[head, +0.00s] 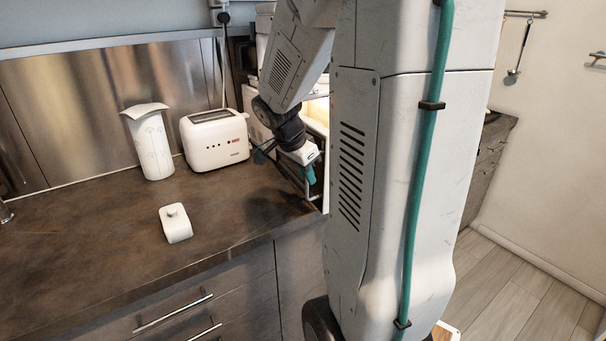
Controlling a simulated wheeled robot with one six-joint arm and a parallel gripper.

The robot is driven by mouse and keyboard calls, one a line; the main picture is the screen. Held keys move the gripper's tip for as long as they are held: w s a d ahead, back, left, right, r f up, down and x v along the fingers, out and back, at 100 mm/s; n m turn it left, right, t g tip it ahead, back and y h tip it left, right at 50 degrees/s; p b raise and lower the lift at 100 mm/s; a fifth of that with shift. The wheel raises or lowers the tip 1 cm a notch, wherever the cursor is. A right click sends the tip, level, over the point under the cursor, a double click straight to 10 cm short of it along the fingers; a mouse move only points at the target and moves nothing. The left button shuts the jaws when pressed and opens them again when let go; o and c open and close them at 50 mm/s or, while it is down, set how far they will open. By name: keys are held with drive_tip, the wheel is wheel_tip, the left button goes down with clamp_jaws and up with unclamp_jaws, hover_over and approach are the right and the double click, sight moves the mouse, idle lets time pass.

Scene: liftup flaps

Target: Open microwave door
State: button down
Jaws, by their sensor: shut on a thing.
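The microwave (256,122) stands at the back of the counter, mostly hidden behind my arm. Its warm, lit interior (319,112) shows between my arm link and my column. The microwave door (289,168) stands swung out toward the front, seen as a dark-framed panel above the counter's edge. My gripper (309,176), with teal fingertips, is at the door's outer edge and is shut on the door, seemingly at its handle. The exact contact is small and partly covered by the gripper's white body.
A white toaster (215,140) and a white canister (150,145) stand left of the microwave. A small white lidded container (175,223) is on the counter (90,240). My column blocks the middle right. Open floor (520,290) lies at right.

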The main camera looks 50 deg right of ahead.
drive_tip(key=shift+w+a, duration=0.1)
drive_tip(key=shift+w, duration=0.05)
drive_tip(key=c, duration=1.5)
unclamp_jaws()
drive_tip(key=v, duration=0.7)
drive_tip(key=shift+r, duration=0.35)
drive_tip(key=shift+a, duration=0.15)
drive_tip(key=s+a+n+t+y, duration=0.1)
drive_tip(key=s+a+n+y, duration=0.1)
drive_tip(key=s+a+n, duration=0.4)
drive_tip(key=s+a+n+t+y, duration=0.1)
drive_tip(key=s+a+n, duration=0.5)
drive_tip(key=a+n, duration=0.9)
drive_tip(key=a+r+y, duration=0.1)
drive_tip(key=a, duration=0.4)
drive_tip(key=shift+s+t, duration=0.3)
drive_tip(key=shift+s, duration=0.05)
